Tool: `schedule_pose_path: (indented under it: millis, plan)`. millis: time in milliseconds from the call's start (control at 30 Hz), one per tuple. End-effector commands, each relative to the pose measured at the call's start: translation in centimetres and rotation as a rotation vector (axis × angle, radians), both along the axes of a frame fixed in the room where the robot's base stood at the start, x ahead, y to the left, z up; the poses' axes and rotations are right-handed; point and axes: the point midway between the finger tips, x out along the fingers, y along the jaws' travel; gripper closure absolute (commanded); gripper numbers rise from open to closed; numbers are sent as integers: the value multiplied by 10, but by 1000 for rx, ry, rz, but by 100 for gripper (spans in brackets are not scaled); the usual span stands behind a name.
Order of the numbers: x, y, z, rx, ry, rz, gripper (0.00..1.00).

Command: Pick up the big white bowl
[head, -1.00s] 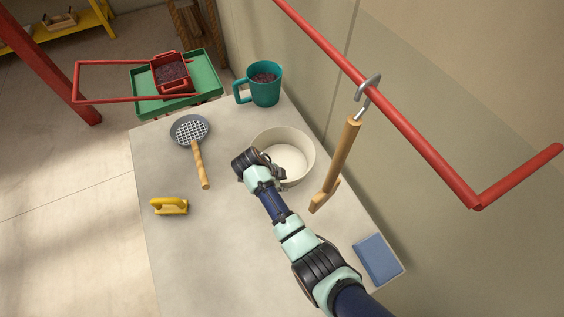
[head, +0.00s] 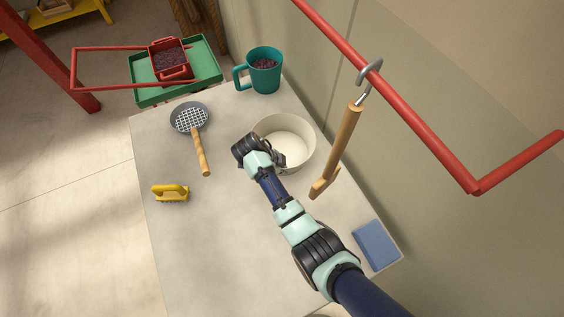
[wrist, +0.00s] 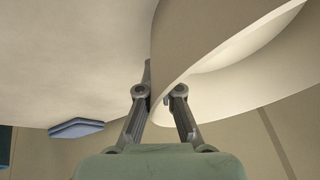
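The big white bowl (head: 298,161) stands upright on the table, empty as far as I see. My gripper (head: 262,158) is at its left rim, partly hidden by my own wrist in the head view. In the wrist view the bowl's thin wall (wrist: 215,25) runs between the two fingers of my gripper (wrist: 160,88), one on each side of it. The fingers lean inward and look closed on the wall. The tip of the right finger is hidden.
A wooden-handled tool (head: 340,150) hangs from a red bar (head: 420,128), close right of the bowl. A teal mug (head: 264,77) with beans stands behind. A sieve (head: 189,117), a yellow-handled brush (head: 170,192) and a blue block (head: 377,245) lie around. The table's left front is clear.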

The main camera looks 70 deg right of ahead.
Motion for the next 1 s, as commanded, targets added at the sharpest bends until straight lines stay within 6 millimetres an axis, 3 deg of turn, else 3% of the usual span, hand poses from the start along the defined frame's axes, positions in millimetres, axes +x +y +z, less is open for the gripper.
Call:
schedule_pose_path:
  millis: [167, 533, 600, 800, 1000]
  plan:
    - [1, -1, 30, -5, -4, 0, 100]
    - [1, -1, 159, -3, -4, 0, 100]
    - [0, 0, 175, -2, -2, 0, 100]
    - [0, -1, 195, -2, -1, 0, 100]
    - [0, -1, 197, -3, -1, 0, 100]
